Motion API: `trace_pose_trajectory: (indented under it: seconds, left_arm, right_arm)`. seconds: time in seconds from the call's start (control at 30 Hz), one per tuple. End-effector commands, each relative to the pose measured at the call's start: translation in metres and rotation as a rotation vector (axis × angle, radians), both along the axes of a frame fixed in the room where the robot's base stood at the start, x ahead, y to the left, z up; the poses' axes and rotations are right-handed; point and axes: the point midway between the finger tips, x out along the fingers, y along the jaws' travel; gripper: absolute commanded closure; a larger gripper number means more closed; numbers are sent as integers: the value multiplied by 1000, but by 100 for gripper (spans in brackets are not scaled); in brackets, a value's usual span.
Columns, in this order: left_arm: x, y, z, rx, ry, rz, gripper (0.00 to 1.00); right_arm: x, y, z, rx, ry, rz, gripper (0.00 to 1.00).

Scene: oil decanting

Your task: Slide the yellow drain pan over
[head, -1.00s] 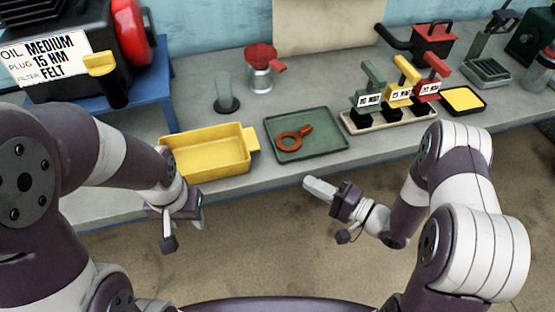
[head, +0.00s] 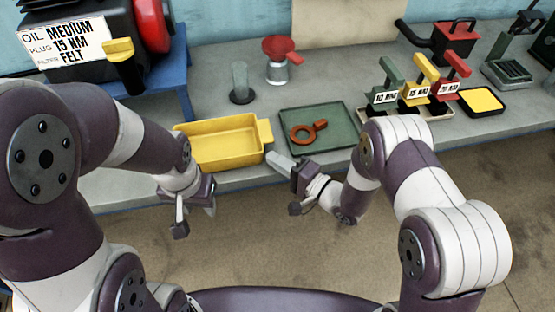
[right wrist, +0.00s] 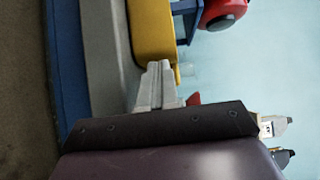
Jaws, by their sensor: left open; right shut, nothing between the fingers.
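The yellow drain pan (head: 222,158) sits on the grey bench near its front edge, with its tab handle at the right end. It also shows in the right wrist view (right wrist: 151,35), just beyond the fingertips. My right gripper (head: 277,161) is shut and empty, its fingertips close to the pan's right end; I cannot tell whether they touch it. Its closed fingers also show in the right wrist view (right wrist: 158,75). My left gripper (head: 207,203) is open and empty, in front of the bench edge below the pan.
A green tray (head: 337,141) with an orange ring tool (head: 306,134) lies right of the pan. A red funnel (head: 280,49) and a grey cylinder (head: 240,82) stand behind. A blue stand (head: 165,96) bears the black machine at left. Small labelled handles (head: 419,91) stand at right.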

Motion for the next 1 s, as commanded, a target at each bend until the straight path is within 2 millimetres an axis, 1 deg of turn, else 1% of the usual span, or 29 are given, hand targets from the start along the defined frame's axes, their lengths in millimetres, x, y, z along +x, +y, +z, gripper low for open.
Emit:
trace_pose_trajectory:
  seconds: [0.17,0.27,0.37,0.5,0.6,0.7,0.83,1.0]
  left_arm:
    - [0,0,0,0,0,0,57]
    - [0,0,1,0,0,0,57]
    - [0,0,2,0,0,0,57]
    - [0,0,2,0,0,0,57]
    - [0,0,0,0,0,0,57]
    - [0,0,-2,0,0,0,57]
    - [0,0,-2,0,0,0,57]
    - [0,0,-2,0,0,0,57]
  right_arm:
    - [0,0,0,0,0,0,100]
    - [-1,5,0,0,0,2,100]
    - [-5,24,1,-1,-1,7,100]
    - [-13,63,-1,-1,0,8,100]
    - [-17,87,-1,0,-2,7,100]
    - [-20,105,-1,-1,-1,4,100]
    - [-22,115,0,0,0,1,100]
    - [-22,116,0,0,0,0,100]
